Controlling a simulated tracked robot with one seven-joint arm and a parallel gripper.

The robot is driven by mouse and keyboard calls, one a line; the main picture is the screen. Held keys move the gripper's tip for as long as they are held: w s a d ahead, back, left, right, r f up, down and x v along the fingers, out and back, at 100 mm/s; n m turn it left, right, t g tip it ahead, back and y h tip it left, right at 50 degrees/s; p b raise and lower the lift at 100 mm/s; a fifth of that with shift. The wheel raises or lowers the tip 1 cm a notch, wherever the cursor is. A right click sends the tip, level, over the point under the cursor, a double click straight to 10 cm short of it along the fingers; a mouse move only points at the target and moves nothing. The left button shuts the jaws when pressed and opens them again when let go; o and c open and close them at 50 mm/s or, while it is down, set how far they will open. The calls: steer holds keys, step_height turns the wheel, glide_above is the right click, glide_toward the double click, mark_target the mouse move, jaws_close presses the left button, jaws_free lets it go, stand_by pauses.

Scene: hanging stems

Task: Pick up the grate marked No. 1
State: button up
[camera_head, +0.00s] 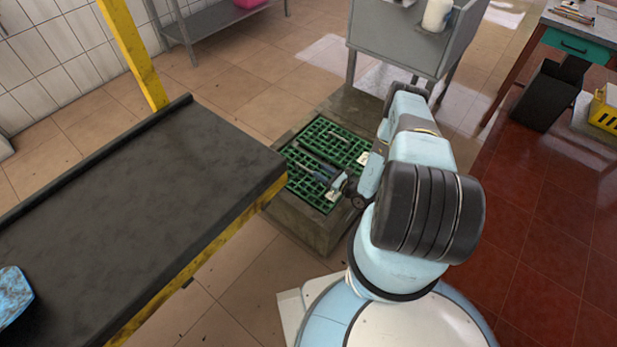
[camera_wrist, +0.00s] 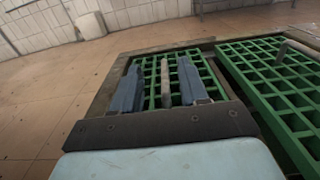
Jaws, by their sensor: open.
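Two green grates lie side by side in a grey-brown stone surround. The far grate (camera_head: 338,134) has a light bar handle across it and a small white tag at its right end. The near grate (camera_head: 296,182) lies under my gripper (camera_head: 314,165), with another white tag by its right edge. No number is readable, so I cannot tell which grate is No. 1. In the wrist view my gripper (camera_wrist: 160,70) is open, with its blue fingers on either side of a grey-brown bar handle (camera_wrist: 166,85). Contact cannot be told. The other grate (camera_wrist: 275,75) is at right.
A dark-topped table (camera_head: 130,190) with a yellow frame stands at left, close to the surround (camera_head: 325,230). A grey metal stand (camera_head: 415,45) is behind. A black bin (camera_head: 550,95) and yellow crate (camera_head: 606,108) are at right. Tiled floor lies between.

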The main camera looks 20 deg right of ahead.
mark_target(309, 171)
step_height(309, 171, down, 5)
steer(key=shift+f, duration=0.2)
steer(key=shift+w+a+r, duration=0.2)
steer(key=shift+w+a, duration=0.25)
steer(key=shift+w, duration=0.1)
steer(key=shift+x, duration=3.1)
jaws_close()
steer(key=shift+w, duration=0.1)
